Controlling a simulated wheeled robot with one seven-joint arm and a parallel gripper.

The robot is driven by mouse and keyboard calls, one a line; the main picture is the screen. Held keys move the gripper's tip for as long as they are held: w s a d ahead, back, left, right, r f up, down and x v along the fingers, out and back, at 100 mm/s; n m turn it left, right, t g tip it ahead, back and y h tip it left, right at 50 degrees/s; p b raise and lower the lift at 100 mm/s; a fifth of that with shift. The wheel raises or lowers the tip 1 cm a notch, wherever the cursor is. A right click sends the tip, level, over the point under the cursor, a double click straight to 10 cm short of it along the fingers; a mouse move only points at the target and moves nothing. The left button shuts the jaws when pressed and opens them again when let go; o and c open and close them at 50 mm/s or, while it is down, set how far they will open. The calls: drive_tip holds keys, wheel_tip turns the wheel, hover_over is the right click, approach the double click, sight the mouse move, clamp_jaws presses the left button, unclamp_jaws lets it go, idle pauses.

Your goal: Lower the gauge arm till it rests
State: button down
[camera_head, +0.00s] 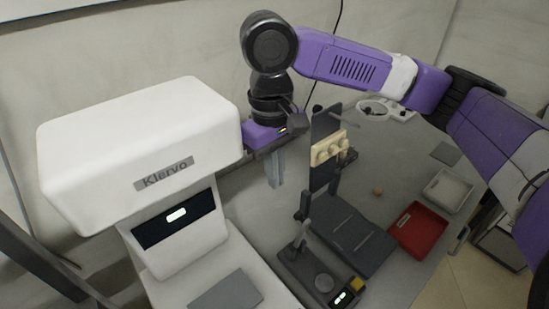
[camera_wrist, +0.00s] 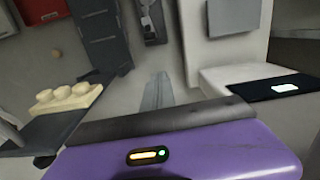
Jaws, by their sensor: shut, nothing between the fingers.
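A small dark gauge (camera_head: 305,272) stands on the table, with a round pale disc on its base and a lit display at its front end. A thin upright part that seems to be the gauge arm (camera_head: 301,236) rises at its back; I cannot tell its exact angle. The gauge (camera_wrist: 151,22) also shows at the top of the wrist view, small and partly cut off. My gripper (camera_head: 275,168) is shut and empty, pointing down above the table, behind and higher than the gauge and apart from it. Its closed fingers (camera_wrist: 157,92) show in the wrist view.
A large white machine (camera_head: 180,160) marked Klervo stands close at left. A dark upright panel with a cream bumped block (camera_head: 329,148) is just right of my gripper. A dark slotted rack (camera_head: 352,236), a red tray (camera_head: 418,230) and a white tray (camera_head: 447,190) lie to the right.

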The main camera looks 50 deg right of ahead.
drive_tip(key=s+f, duration=0.4)
drive_tip(key=shift+s+a+f, duration=0.1)
drive_tip(key=shift+a, duration=0.25)
drive_tip(key=shift+s+d, duration=0.1)
